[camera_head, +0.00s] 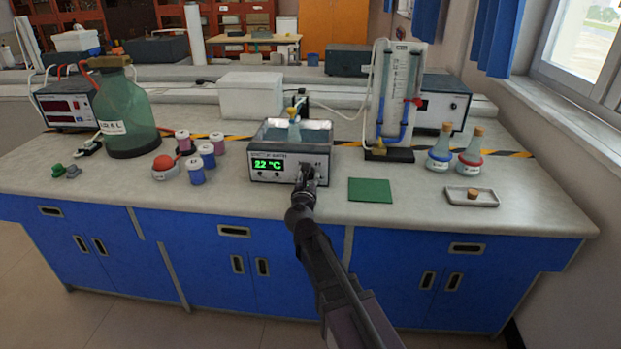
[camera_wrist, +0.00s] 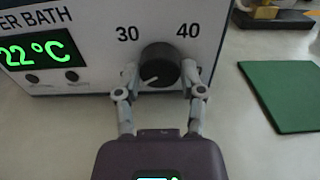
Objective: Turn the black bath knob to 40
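The black bath knob (camera_wrist: 160,68) is on the front panel of the water bath, below and between the printed 30 and 40. Its white pointer mark points to the lower left. The water bath (camera_head: 285,152) stands mid-bench and its green display (camera_wrist: 38,50) reads 22 °C. My gripper (camera_wrist: 160,78) faces the panel with one finger on each side of the knob, and both fingertips appear to touch its sides. In the head view my gripper (camera_head: 308,178) covers most of the knob.
A green mat (camera_wrist: 285,95) lies right of the bath, with a tray (camera_head: 471,199) and two flasks farther right. Several small jars and a red-topped item (camera_head: 164,165) stand to the left. The bench (camera_head: 250,200) in front of the bath is clear.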

